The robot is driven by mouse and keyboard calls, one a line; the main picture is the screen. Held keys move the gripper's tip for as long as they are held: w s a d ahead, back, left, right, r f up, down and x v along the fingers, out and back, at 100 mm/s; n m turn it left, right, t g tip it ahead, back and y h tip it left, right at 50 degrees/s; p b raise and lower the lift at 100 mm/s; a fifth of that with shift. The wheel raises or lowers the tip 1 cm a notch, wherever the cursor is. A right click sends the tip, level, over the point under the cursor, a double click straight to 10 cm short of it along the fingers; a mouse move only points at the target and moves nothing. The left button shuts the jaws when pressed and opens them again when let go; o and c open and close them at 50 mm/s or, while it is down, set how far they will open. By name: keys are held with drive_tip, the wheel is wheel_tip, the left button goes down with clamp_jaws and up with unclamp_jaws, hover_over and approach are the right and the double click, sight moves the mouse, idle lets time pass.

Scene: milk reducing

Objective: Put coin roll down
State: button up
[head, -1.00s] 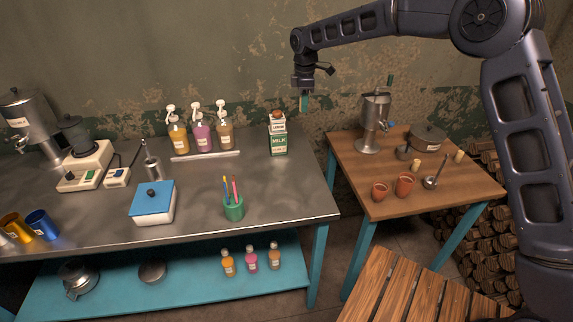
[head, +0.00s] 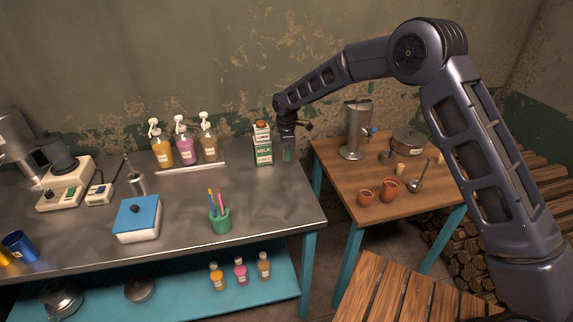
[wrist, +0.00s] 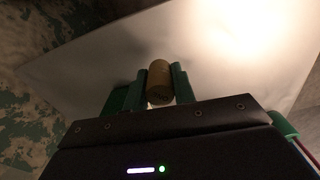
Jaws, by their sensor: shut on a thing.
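The coin roll (wrist: 159,80) is a short tan cylinder. In the wrist view my gripper (wrist: 160,88) is shut on it, with a green finger on each side. In the head view my gripper (head: 288,154) points down just right of the milk carton (head: 263,150), near the back right end of the metal table (head: 285,205). The coin roll cannot be made out in the head view. I cannot tell whether it touches the tabletop.
A green pen cup (head: 220,220), a blue-lidded box (head: 138,218) and several pump bottles (head: 186,145) stand on the metal table. Bare tabletop lies in front of the carton. A wooden table (head: 335,165) with a metal urn (head: 357,130) stands to the right across a gap.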

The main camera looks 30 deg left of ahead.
sight(287, 171)
drive_tip(key=shift+f, duration=2.75)
drive_tip(key=shift+f, duration=0.1)
drive_tip(key=o, duration=1)
drive_tip(key=shift+o, duration=0.2)
wheel_tip(287, 171, up, 12)
drive_tip(key=shift+r, duration=0.15)
